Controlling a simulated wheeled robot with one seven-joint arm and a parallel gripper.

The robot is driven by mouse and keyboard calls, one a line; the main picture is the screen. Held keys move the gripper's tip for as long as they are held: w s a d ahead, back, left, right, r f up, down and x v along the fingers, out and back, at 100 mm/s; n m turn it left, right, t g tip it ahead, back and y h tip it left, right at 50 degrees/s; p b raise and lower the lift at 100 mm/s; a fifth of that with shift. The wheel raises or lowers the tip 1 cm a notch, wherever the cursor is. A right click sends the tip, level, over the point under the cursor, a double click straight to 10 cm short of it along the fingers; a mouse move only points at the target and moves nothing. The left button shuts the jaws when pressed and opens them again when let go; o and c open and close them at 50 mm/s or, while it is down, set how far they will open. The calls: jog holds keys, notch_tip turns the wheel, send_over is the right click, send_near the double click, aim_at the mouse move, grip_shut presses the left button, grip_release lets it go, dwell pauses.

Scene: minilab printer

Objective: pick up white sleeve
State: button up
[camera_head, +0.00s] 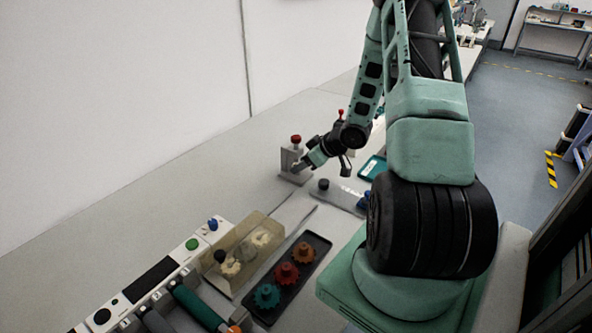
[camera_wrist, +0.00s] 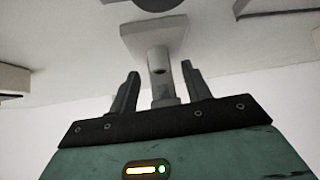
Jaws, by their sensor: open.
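A pale cylindrical piece that looks like the white sleeve (camera_wrist: 158,62) shows in the wrist view, in front of a light grey stand (camera_wrist: 135,35). My gripper (camera_wrist: 160,72) is open, with one finger on each side of this piece. Gaps show between the piece and both fingers. In the head view, my gripper (camera_head: 304,165) is at a small grey stand with a red knob (camera_head: 295,139). The sleeve cannot be made out there, as the gripper and stand hide that spot.
A black tray (camera_head: 318,249) with red, orange and teal gears lies nearer on the bench. Beside it are a clear yellowish box (camera_head: 252,240) and a white control panel (camera_head: 140,285). A grey plate with a dark knob (camera_head: 323,185) lies close to the stand. Bench left of the stand is clear.

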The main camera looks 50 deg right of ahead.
jog(key=shift+x, duration=0.8)
grip_shut()
jog(key=shift+s, duration=0.1)
